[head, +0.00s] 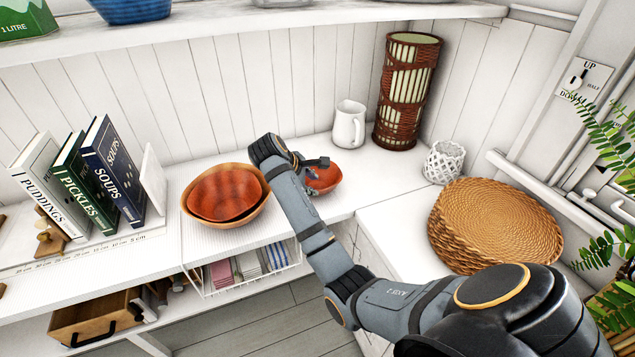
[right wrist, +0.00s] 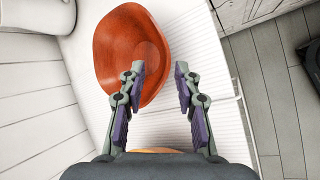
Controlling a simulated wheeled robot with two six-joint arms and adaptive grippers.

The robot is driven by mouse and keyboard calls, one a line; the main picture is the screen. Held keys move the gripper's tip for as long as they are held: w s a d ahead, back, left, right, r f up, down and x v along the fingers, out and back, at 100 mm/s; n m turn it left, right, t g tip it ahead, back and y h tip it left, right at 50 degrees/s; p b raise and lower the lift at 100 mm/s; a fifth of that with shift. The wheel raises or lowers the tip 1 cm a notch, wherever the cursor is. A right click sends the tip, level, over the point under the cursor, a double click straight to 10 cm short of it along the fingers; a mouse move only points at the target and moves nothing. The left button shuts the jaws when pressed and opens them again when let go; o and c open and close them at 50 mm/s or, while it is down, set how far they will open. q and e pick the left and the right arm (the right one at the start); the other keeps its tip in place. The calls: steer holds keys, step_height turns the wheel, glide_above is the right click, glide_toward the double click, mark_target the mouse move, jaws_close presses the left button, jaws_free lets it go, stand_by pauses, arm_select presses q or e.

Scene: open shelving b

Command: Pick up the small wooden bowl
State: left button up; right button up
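The small wooden bowl (head: 325,180) is reddish-orange and stands on the white counter, partly hidden by my right gripper (head: 316,165) in the head view. In the right wrist view the bowl (right wrist: 125,45) lies at the upper left. My right gripper (right wrist: 160,68) is open, with its two purple-padded fingers apart. The left finger overlaps the bowl's near right side, and the bowl's right rim shows between the fingertips. The right finger is over the ribbed white surface. I cannot tell whether either finger touches the bowl. My left gripper is not in view.
Larger nested wooden bowls (head: 225,195) stand left of my right arm. A white jug (head: 349,125), a wicker lantern (head: 407,90) and a white lattice cup (head: 443,162) stand behind and right. Books (head: 110,165) stand left. A shelf (head: 200,32) runs above.

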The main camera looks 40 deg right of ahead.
steer(key=x, duration=0.5)
steer(key=shift+a+f, duration=0.2)
steer(key=shift+f, duration=0.1)
steer(key=shift+a, duration=0.1)
jaws_close()
